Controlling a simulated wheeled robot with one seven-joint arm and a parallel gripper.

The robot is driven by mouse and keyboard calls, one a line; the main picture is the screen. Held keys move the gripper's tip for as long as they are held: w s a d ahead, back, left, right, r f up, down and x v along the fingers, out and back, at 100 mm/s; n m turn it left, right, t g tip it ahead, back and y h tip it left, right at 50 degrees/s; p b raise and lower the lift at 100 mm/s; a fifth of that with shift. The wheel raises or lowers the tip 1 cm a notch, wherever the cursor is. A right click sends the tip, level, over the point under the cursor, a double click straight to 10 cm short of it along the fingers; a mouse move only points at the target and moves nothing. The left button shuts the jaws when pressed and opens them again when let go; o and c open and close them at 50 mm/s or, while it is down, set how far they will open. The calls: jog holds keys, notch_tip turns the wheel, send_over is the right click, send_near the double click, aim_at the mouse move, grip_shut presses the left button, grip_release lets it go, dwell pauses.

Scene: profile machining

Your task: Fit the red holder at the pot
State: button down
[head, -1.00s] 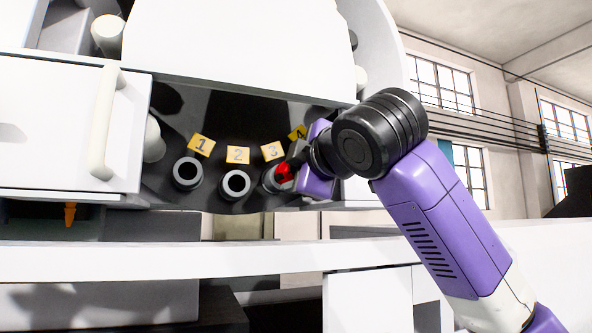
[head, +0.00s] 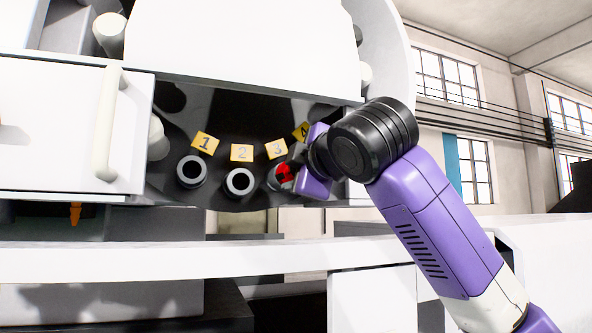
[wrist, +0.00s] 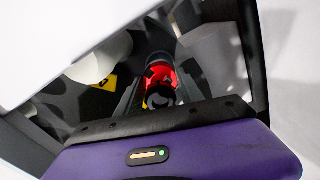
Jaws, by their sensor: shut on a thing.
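The red holder (head: 284,173) shows at the third grey pot (head: 271,184), below the label marked 3. My gripper (head: 293,165) is shut on it, coming from the right. In the wrist view the red holder (wrist: 158,74) lies between the two dark fingers of my gripper (wrist: 160,92), with a dark round part at its near end. The holder overlaps the pot's opening in the head view; I cannot tell how deep it sits. The fourth pot is hidden behind my gripper.
Pots under labels 1 (head: 191,171) and 2 (head: 239,183) look empty. White machine panels (head: 240,40) stand above, and a white door with a handle (head: 106,120) is at left. A white ledge (head: 150,259) runs in front.

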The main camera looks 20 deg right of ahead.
jog(key=shift+w, duration=0.3)
jog(key=c, duration=0.7)
grip_release()
jog(key=shift+o, duration=0.2)
jog(key=s+b, duration=0.2)
jog(key=s, duration=0.5)
jog(key=shift+s, duration=0.4)
